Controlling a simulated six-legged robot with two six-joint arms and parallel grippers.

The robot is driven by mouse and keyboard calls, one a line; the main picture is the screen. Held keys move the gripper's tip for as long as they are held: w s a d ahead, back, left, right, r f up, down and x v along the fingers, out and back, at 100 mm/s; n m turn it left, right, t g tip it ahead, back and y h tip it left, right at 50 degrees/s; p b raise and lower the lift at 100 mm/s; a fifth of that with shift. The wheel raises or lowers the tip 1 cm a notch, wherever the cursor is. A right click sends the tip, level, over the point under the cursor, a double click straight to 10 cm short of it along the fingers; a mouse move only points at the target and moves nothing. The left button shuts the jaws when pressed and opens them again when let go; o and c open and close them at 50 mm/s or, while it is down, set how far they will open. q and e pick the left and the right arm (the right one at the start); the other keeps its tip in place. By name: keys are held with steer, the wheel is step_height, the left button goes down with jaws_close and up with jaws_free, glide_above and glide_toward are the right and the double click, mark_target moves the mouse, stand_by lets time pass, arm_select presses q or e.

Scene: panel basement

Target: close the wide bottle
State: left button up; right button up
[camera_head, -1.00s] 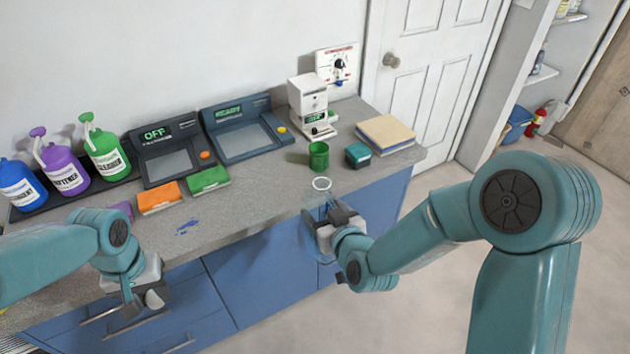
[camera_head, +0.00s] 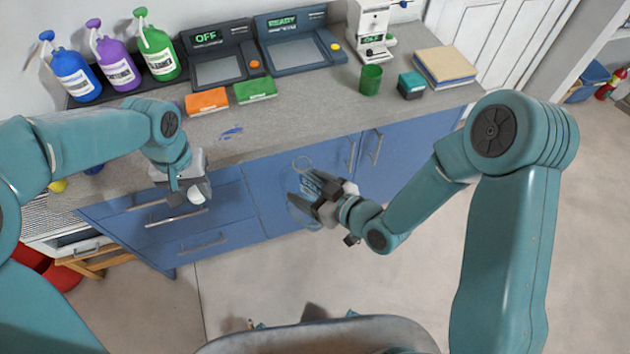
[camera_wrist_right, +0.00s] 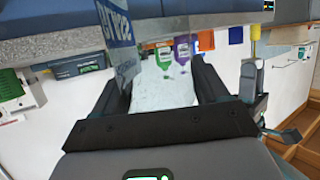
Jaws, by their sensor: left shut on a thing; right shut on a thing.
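A clear, see-through bottle (camera_head: 303,212) is held in front of the blue cabinets, with its pale open rim (camera_head: 303,163) facing up. My right gripper (camera_head: 312,197) is shut on its side. In the right wrist view the clear bottle, with blue lettering (camera_wrist_right: 120,28), is between the fingers of that gripper (camera_wrist_right: 165,90). My left gripper (camera_head: 190,192) is shut on a small white round thing (camera_head: 197,197), which looks like a cap; the fingers partly hide it. It is to the left of the bottle and apart from it.
The grey counter (camera_head: 300,113) carries spray bottles (camera_head: 118,68), two dark consoles (camera_head: 219,70), orange (camera_head: 206,101) and green (camera_head: 255,90) boxes, a green cup (camera_head: 370,80), a teal box (camera_head: 411,85) and a book stack (camera_head: 445,66).

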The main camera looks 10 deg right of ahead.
arm_select(q)
steer(key=shift+s+a, duration=0.15)
steer(key=shift+s, duration=0.15)
steer(key=shift+w+a+r+n, duration=0.1)
steer(key=shift+w+r+n, duration=0.1)
steer(key=shift+r+n, duration=0.35)
steer(key=shift+w+a+r+n, duration=0.1)
steer(key=shift+w+r+n, duration=0.2)
steer(key=shift+r, duration=0.4)
steer(key=shift+w+d+r, duration=0.2)
steer(key=shift+d+r, duration=0.15)
steer(key=shift+r, duration=0.1)
steer(key=shift+w+d+r, duration=0.2)
steer(key=shift+d+r, duration=0.15)
steer(key=shift+r, duration=0.1)
steer(key=d+r+m, duration=0.1)
steer(key=d+r, duration=0.3)
steer(key=d, duration=0.7)
steer(key=d+r+m, duration=0.1)
steer(key=d+r, duration=0.4)
steer(key=d, duration=0.5)
steer(key=shift+d+m, duration=0.35)
